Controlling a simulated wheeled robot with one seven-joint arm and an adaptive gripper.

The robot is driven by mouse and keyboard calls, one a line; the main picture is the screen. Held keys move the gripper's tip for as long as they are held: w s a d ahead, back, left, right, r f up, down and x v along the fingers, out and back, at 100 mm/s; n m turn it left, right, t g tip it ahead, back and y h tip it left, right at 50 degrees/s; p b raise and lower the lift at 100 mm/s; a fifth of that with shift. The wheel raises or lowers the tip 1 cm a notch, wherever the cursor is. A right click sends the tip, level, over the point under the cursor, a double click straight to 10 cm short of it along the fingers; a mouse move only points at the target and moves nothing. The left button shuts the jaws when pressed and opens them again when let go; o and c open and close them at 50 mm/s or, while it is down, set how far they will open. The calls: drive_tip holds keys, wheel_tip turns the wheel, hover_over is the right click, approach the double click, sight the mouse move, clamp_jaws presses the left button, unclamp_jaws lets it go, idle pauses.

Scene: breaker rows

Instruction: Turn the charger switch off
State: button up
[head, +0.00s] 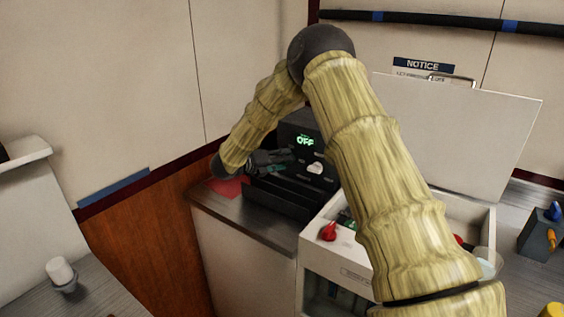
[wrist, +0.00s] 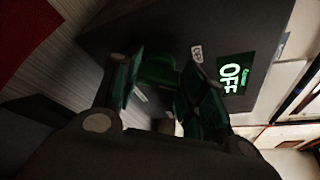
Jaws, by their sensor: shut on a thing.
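The charger is a black box (head: 302,130) in the back corner of the counter. My gripper (head: 278,160) is at the left part of the charger's front. In the wrist view my gripper's dark green fingers (wrist: 158,84) stand on both sides of a green part, which looks like the charger switch (wrist: 158,69). The fingers are shut on it. The fingers hide much of the switch, and the head view does not show it clearly.
A pale knob (head: 315,168) is on the charger's front. A red patch (head: 227,187) lies at the counter's left edge. My arm crosses above the white box.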

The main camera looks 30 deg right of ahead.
idle(0.4)
drive_tip(key=o, duration=1)
